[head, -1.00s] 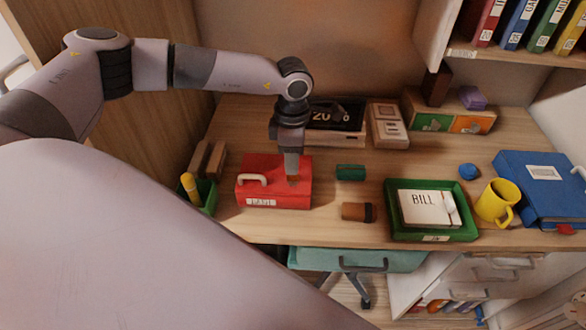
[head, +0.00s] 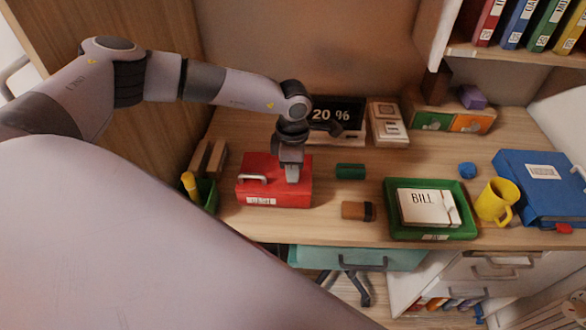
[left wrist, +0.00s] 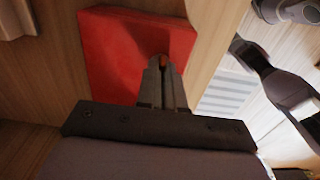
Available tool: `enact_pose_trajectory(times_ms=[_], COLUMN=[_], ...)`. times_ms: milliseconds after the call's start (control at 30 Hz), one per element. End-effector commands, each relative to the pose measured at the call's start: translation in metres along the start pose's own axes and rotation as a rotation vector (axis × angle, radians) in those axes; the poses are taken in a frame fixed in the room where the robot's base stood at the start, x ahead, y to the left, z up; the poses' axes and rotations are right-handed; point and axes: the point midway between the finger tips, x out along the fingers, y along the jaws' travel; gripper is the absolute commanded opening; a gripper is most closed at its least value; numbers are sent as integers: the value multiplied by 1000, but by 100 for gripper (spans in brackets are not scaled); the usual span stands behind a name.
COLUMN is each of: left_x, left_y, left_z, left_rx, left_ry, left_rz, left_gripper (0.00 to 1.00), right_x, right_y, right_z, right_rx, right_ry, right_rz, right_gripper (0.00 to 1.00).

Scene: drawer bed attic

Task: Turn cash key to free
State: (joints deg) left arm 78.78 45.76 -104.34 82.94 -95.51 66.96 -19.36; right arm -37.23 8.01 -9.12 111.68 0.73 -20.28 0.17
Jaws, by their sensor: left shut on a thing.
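The red cash box (head: 275,192) lies on the desk at left of centre, with a pale handle (head: 252,179) and a white label on its front. My left gripper (head: 292,178) comes down from above onto the right part of its top. In the left wrist view the red box (left wrist: 110,55) lies under the gripper (left wrist: 164,62). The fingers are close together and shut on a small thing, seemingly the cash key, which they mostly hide. I cannot tell which way the key is turned.
A green tray (head: 432,236) holds a paper marked BILL, beside a yellow mug (head: 497,202). A display (head: 335,118) stands behind.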

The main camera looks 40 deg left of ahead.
Motion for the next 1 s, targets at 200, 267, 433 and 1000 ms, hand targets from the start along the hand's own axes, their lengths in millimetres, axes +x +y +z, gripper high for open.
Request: enact_pose_trajectory(times_ms=[200, 267, 433, 1000], left_x=[0, 0, 2, 2], left_y=[0, 0, 0, 0], left_z=[0, 0, 0, 1], left_rx=[55, 85, 205, 742], left_ry=[-1, -2, -1, -2], left_rz=[-1, 0, 0, 2], left_gripper=[0, 0, 0, 0], right_x=[2, 2, 6, 22], right_y=[0, 0, 0, 0], right_z=[2, 3, 7, 29], right_rx=[0, 0, 0, 0], right_ry=[0, 0, 0, 0], right_rz=[0, 0, 0, 0], right_gripper=[43, 43, 43, 43])
